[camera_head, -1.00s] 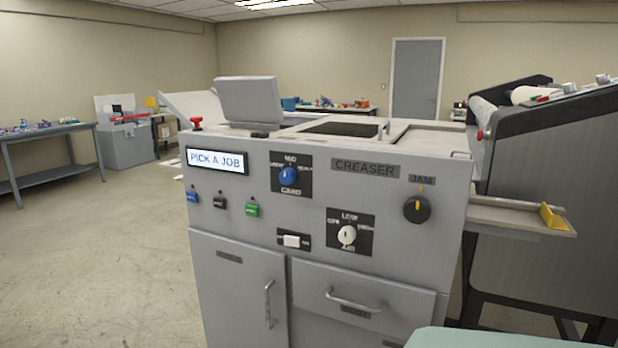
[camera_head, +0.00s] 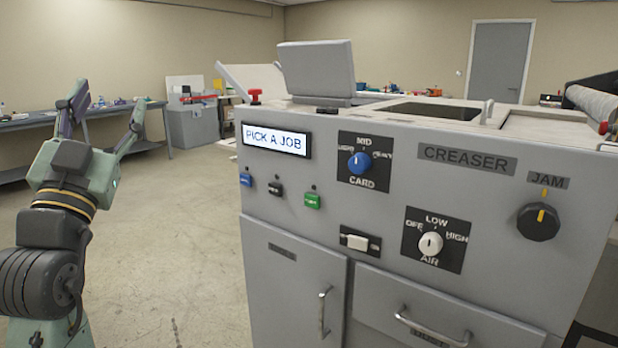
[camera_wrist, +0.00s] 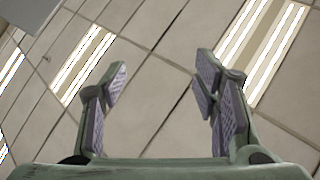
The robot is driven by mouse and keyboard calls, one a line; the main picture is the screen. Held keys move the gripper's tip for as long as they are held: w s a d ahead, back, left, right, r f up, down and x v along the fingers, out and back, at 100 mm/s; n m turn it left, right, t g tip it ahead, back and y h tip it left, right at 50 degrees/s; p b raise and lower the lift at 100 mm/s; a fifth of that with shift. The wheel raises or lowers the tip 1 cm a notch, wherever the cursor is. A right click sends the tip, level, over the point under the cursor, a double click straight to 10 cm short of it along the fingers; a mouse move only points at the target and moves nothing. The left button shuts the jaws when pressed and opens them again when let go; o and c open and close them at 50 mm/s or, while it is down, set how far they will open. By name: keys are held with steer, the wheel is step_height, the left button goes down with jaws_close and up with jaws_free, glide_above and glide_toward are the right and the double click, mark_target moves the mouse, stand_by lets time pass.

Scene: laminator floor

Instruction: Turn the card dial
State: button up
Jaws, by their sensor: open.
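The card dial (camera_head: 360,162) is a blue knob on a black plate marked LIGHT, MID, HEAVY and CARD. It sits on the grey creaser front (camera_head: 400,178), right of the lit display (camera_head: 276,138) reading PICK A JOB. Its pointer appears to point up towards MID. My gripper (camera_head: 106,118) is at the left, raised and apart from the machine, its fingers spread and empty.
Below the card dial are blue, black and green buttons (camera_head: 312,200), a white switch (camera_head: 358,242) and the white AIR dial (camera_head: 431,243). The black JAM knob (camera_head: 538,221) is at the right. Handles (camera_head: 324,311) stick out lower down. Open floor lies left of the machine.

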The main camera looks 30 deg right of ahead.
steer(key=d+f+m+g+h+b, duration=0.1)
steer(key=d+f+m+g+h, duration=0.3)
steer(key=d, duration=0.5)
steer(key=d+f+m+g+h, duration=0.1)
steer(key=d+f+m+g, duration=0.2)
steer(key=d+g, duration=0.5)
steer(key=m+g+b, duration=0.1)
steer(key=m+g, duration=0.3)
steer(key=g, duration=0.2)
glide_toward(355, 165)
steer(key=p+x, duration=0.2)
steer(key=x, duration=0.6)
steer(key=shift+w+d, duration=0.15)
steer(key=shift+d, duration=0.45)
steer(key=shift+c, duration=0.2)
steer(key=c, duration=1.1)
